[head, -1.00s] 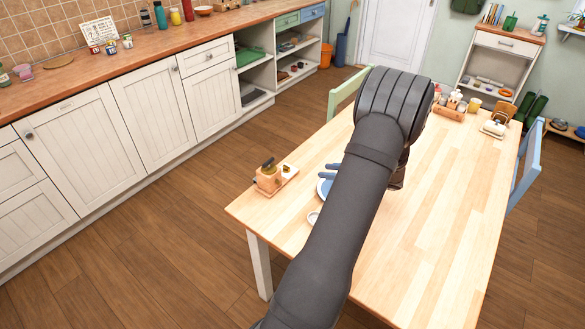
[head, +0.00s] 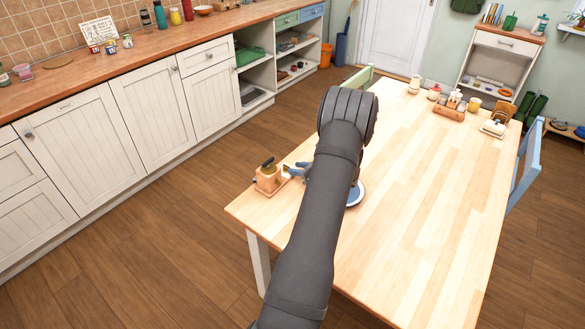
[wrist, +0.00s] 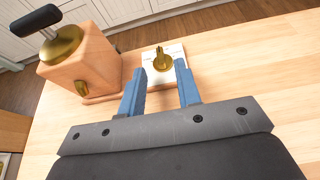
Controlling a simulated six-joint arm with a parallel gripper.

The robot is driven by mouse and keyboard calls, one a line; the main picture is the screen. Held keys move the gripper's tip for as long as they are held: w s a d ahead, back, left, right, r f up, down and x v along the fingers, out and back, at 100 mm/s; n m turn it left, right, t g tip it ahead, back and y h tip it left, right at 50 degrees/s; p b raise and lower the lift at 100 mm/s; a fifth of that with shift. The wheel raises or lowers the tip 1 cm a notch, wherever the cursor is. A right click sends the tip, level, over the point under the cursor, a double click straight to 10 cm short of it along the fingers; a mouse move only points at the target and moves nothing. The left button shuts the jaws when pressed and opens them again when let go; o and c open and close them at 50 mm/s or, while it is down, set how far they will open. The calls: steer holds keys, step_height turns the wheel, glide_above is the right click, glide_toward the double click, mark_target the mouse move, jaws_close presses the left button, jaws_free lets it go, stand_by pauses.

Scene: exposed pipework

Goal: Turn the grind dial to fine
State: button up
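The coffee grinder (wrist: 80,62) is a wooden box with a brass top and a dark crank handle. It stands at the table's left corner in the head view (head: 267,178). Beside it in the wrist view is a white plate bearing a brass dial (wrist: 163,60) with a raised grip. Any fine or coarse marks are too small to read. My gripper (wrist: 160,75) has blue fingers, open and empty. In the wrist view the dial shows between and just beyond the fingertips; I see no contact. In the head view my arm partly hides the gripper (head: 300,170).
Jars and a wooden caddy (head: 449,112) stand at the table's far end. The middle and right of the table are clear. The grinder body stands close to the left finger.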

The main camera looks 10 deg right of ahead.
mark_target(286, 168)
steer(key=shift+x, duration=1.5)
steer(key=shift+r, duration=0.1)
steer(key=shift+c, duration=0.4)
jaws_close()
steer(key=shift+w+d+n+y, duration=0.1)
steer(key=shift+n+y, duration=0.2)
steer(key=shift+y, duration=0.1)
steer(key=n+g, duration=0.1)
steer(key=n+g+y, duration=0.1)
steer(key=n+g, duration=0.1)
steer(key=w+n+g+y, duration=0.1)
steer(key=g, duration=0.1)
steer(key=shift+d+n, duration=0.25)
steer(key=shift+n, duration=0.05)
steer(key=shift+w+n+g+y, duration=0.2)
steer(key=shift+n+g, duration=0.6)
steer(key=shift+g, duration=0.15)
steer(key=shift+w+n+g+y, duration=0.15)
steer(key=shift+n+g+y, duration=0.05)
steer(key=shift+n+g, duration=0.65)
steer(key=shift+w+n+g+y, duration=0.2)
steer(key=shift+n+g, duration=0.55)
steer(key=shift+g, duration=0.25)
steer(key=shift+n+g, duration=0.3)
steer(key=shift+o, duration=0.4)
jaws_free()
